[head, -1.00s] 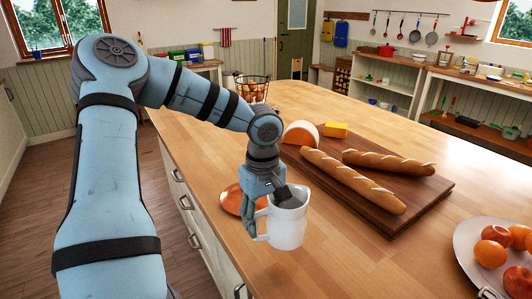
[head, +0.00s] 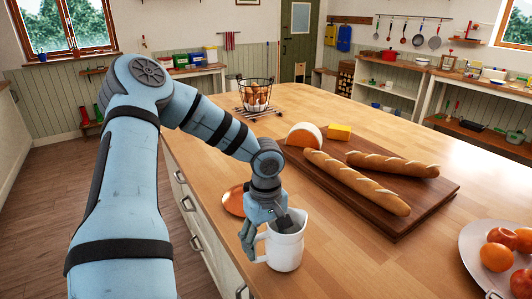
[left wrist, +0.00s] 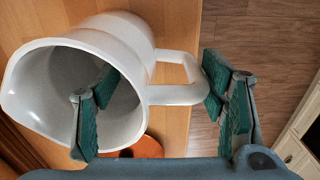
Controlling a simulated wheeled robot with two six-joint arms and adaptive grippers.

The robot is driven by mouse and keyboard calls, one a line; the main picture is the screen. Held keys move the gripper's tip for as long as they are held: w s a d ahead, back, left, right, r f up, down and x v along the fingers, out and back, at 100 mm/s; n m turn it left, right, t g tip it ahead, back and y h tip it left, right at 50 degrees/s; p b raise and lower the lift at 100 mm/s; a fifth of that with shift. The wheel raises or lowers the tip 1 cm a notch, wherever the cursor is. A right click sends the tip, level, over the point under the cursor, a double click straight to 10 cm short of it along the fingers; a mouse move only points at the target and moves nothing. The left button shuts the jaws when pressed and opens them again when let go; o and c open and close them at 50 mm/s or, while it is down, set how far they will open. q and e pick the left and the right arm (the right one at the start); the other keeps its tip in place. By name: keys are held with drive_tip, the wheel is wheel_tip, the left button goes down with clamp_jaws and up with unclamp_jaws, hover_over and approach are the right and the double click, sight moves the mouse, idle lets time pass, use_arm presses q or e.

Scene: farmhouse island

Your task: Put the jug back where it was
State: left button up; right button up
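The white jug (head: 286,250) is upright at the near left edge of the wooden island top, and it appears to stand on the wood. My left gripper (head: 265,234) is over its handle side. The left wrist view shows the jug (left wrist: 62,95) with its mouth toward the camera. My left gripper (left wrist: 165,95) is spread, one finger inside the mouth and the other just outside the handle, close to it. I see a gap between the inner finger and the jug wall; contact at the handle is unclear. My right gripper is out of view.
An orange plate (head: 233,202) lies just behind the jug, partly hidden by my left gripper. A board (head: 420,207) with two baguettes (head: 357,182) and cheese is to the right. A fruit platter (head: 475,262) is at far right. Bare wood lies between jug and platter.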

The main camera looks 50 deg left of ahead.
use_arm(q)
drive_tip(key=shift+r+p, duration=0.25)
drive_tip(key=shift+p, duration=0.2)
wheel_tip(320, 180, up, 14)
drive_tip(key=p, duration=0.1)
drive_tip(key=shift+w+d+f, duration=0.1)
idle(0.5)
